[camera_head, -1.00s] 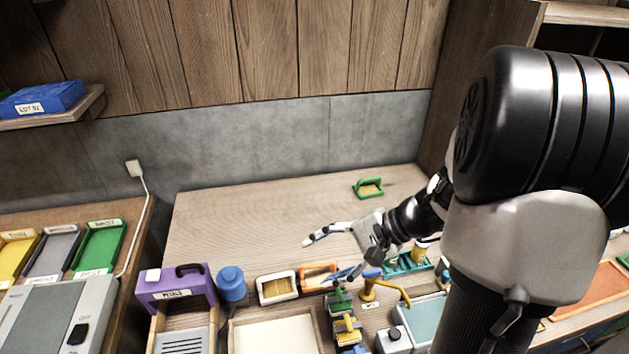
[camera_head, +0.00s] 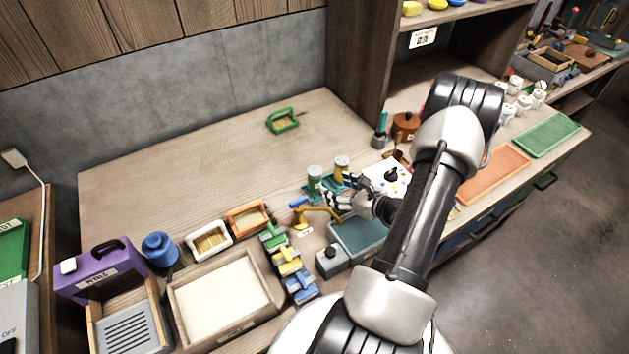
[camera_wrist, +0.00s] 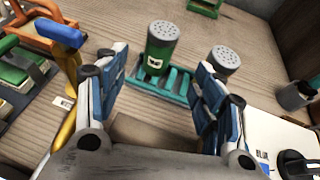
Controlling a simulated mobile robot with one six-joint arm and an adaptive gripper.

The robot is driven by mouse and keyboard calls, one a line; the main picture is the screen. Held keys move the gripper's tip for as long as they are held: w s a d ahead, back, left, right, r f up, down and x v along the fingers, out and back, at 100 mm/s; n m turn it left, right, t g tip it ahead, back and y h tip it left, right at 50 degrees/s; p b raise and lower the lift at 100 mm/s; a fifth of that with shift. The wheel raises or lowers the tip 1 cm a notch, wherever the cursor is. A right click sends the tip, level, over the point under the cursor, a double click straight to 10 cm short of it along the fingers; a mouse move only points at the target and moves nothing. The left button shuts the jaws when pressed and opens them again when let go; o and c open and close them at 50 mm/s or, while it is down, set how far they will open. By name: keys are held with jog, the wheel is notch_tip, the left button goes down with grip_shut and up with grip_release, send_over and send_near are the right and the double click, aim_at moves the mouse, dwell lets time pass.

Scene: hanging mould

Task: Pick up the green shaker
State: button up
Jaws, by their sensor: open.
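The green shaker (camera_head: 314,177) stands upright in a teal rack (camera_head: 311,195) on the workbench. It has a grey, perforated cap and a small label. In the wrist view the green shaker (camera_wrist: 161,52) shows ahead, between the lines of my two fingers. My gripper (camera_head: 337,192) is open and empty, just in front of the rack. In the wrist view my gripper (camera_wrist: 156,72) has its blue-padded fingers spread wide, with the shaker apparently beyond their tips. A second shaker (camera_head: 341,163), grey-capped and yellowish, stands to the right; my right finger partly covers it in the wrist view.
A yellow tool with a blue handle (camera_wrist: 62,33) stands close to my left finger. A white panel with a black knob (camera_head: 391,176) lies right of the rack. A green-framed block (camera_head: 283,120) lies behind on clear bench. A wooden tray (camera_head: 222,296) sits front left.

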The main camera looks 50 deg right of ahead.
aim_at(320, 179)
jog(key=b+x, duration=0.2)
jog(key=x, duration=0.9)
jog(key=shift+w+f, duration=0.15)
jog(key=shift+w, duration=0.1)
jog(key=shift+c, duration=0.5)
jog(key=c, duration=1.1)
jog(key=shift+r, duration=0.2)
jog(key=shift+c, duration=0.2)
